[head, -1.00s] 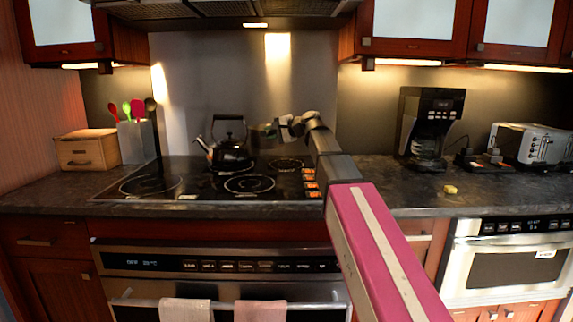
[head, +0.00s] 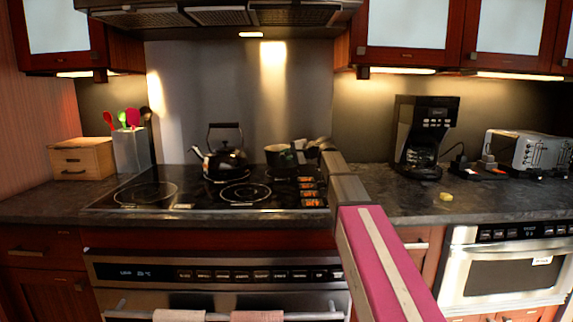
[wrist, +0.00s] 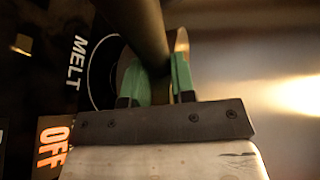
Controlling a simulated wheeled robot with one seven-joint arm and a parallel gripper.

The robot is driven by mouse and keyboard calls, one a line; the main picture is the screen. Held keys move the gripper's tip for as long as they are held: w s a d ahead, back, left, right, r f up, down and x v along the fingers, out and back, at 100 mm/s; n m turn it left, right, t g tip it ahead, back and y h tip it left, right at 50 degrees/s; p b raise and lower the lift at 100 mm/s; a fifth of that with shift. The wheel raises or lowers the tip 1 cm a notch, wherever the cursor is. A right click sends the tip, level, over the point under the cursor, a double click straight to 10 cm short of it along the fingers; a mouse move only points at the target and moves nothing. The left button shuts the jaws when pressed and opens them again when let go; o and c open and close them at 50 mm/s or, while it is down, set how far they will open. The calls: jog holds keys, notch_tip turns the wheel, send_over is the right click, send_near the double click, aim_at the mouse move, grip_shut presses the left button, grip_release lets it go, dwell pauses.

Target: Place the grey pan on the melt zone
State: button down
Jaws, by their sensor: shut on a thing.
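The grey pan (head: 278,157) is over the rear right of the black cooktop, to the right of the kettle. My gripper (head: 299,153) is to its right, and in the wrist view (wrist: 156,78) its green fingers are shut on a dark, rod-like part of the pan (wrist: 142,28). The MELT label (wrist: 78,62) lies beside a white burner ring (wrist: 93,75), the melt zone, partly hidden under the pan and fingers. In the head view the pan covers that zone. I cannot tell if the pan's base touches the glass.
A black kettle (head: 225,158) stands left of the pan. Orange-lit displays (head: 309,192) line the cooktop's right side. A coffee maker (head: 424,138), a small yellow object (head: 446,197) and a toaster (head: 527,152) are on the right counter. The front burners are clear.

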jog(key=shift+f, duration=1.75)
jog(key=c, duration=0.9)
grip_release()
jog(key=shift+f, duration=0.1)
jog(key=shift+c, duration=0.2)
jog(key=v, duration=1.2)
jog(key=shift+s, duration=0.1)
